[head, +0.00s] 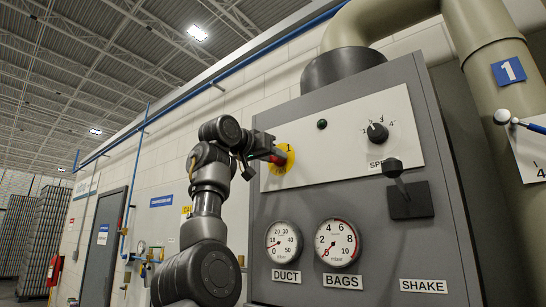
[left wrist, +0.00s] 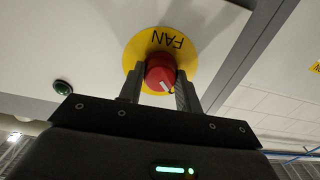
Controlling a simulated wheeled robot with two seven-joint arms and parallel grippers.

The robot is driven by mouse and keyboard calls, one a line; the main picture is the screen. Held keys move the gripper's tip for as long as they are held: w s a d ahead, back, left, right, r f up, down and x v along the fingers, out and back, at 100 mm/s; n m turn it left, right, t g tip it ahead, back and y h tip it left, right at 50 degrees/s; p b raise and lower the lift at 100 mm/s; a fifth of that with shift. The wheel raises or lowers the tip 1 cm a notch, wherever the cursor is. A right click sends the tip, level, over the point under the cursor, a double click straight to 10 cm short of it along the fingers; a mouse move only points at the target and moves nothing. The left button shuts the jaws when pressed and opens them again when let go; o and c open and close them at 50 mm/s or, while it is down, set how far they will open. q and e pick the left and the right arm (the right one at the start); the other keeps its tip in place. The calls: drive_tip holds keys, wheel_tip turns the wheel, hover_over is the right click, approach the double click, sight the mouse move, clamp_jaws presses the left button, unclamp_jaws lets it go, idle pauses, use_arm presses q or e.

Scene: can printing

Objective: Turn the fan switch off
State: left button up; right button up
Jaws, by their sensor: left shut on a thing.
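The fan switch is a red knob on a yellow disc lettered FAN. In the left wrist view the red knob (left wrist: 160,70) sits between the two fingers of my left gripper (left wrist: 160,90), which is shut on it. A white mark shows on the knob's face. In the head view the yellow disc (head: 288,160) is on the white upper panel of the grey cabinet, and my left gripper (head: 277,158) reaches it from the left. The knob is partly hidden there by the gripper. My right gripper is not in view.
The cabinet (head: 440,200) also bears a green lamp (head: 322,124), a black speed dial (head: 377,132), a black lever (head: 396,174), a duct gauge (head: 284,242) and a bags gauge (head: 337,243). A thick pipe (head: 490,70) stands at the right.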

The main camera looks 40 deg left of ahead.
use_arm(q)
drive_tip(key=o, duration=1)
drive_tip(key=s+b, duration=0.5)
drive_tip(key=s, duration=0.5)
drive_tip(key=shift+s, duration=0.4)
drive_tip(key=shift+d, duration=0.1)
